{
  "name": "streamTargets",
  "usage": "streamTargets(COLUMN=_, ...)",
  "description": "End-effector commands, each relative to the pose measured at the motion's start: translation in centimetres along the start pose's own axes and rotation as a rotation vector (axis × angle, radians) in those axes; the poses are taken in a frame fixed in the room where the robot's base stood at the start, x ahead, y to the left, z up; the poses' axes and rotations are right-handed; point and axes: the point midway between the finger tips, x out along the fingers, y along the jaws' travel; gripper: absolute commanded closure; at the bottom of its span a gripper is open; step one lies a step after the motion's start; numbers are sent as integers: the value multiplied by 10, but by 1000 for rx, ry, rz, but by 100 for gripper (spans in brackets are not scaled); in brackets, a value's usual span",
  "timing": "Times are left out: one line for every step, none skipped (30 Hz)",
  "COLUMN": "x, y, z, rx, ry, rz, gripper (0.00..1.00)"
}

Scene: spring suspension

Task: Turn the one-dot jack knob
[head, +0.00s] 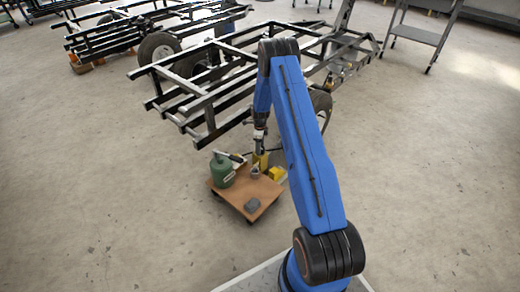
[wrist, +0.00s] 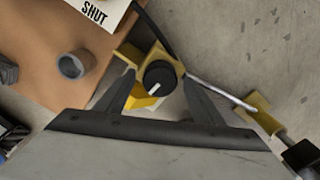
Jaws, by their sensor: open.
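A round black knob (wrist: 159,77) with a white pointer mark sits on a yellow jack body (wrist: 133,54) in the wrist view. I cannot make out any dot marking on it. My gripper (wrist: 159,82) is open, with one finger to the left of the knob and one to the right. Whether either finger touches the knob I cannot tell. In the head view my gripper (head: 260,147) points down at a yellow upright part (head: 262,160) on a low wooden board; the knob is too small to make out there.
The board (head: 232,198) also carries a green canister (head: 222,171), a grey block (head: 252,204) and a small grey cup (wrist: 75,65). A metal rod leads to another yellow part (wrist: 262,112). A black trailer frame (head: 205,98) stands behind.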

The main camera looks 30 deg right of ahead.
Motion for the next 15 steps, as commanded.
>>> streamTargets(x=6, y=0, z=0, rx=0, ry=0, rz=0, gripper=38)
streamTargets(x=8, y=0, z=0, rx=0, ry=0, rz=-1, gripper=38)
streamTargets(x=11, y=0, z=0, rx=0, ry=0, rz=0, gripper=38)
streamTargets(x=13, y=0, z=0, rx=0, ry=0, rz=0, gripper=38)
streamTargets(x=14, y=0, z=0, rx=0, ry=0, rz=0, gripper=38)
streamTargets(x=15, y=0, z=0, rx=0, ry=0, rz=-1, gripper=38)
streamTargets(x=16, y=0, z=0, rx=0, ry=0, rz=-1, gripper=38)
streamTargets(x=16, y=0, z=0, rx=0, ry=0, rz=-1, gripper=38)
streamTargets(x=17, y=0, z=0, rx=0, ry=0, rz=-1, gripper=38)
streamTargets(x=17, y=0, z=0, rx=0, ry=0, rz=-1, gripper=38)
streamTargets(x=17, y=0, z=0, rx=0, ry=0, rz=-1, gripper=38)
streamTargets(x=17, y=0, z=0, rx=0, ry=0, rz=-1, gripper=38)
streamTargets(x=17, y=0, z=0, rx=0, ry=0, rz=-1, gripper=38)
streamTargets(x=17, y=0, z=0, rx=0, ry=0, rz=-1, gripper=38)
streamTargets(x=17, y=0, z=0, rx=0, ry=0, rz=-1, gripper=38)
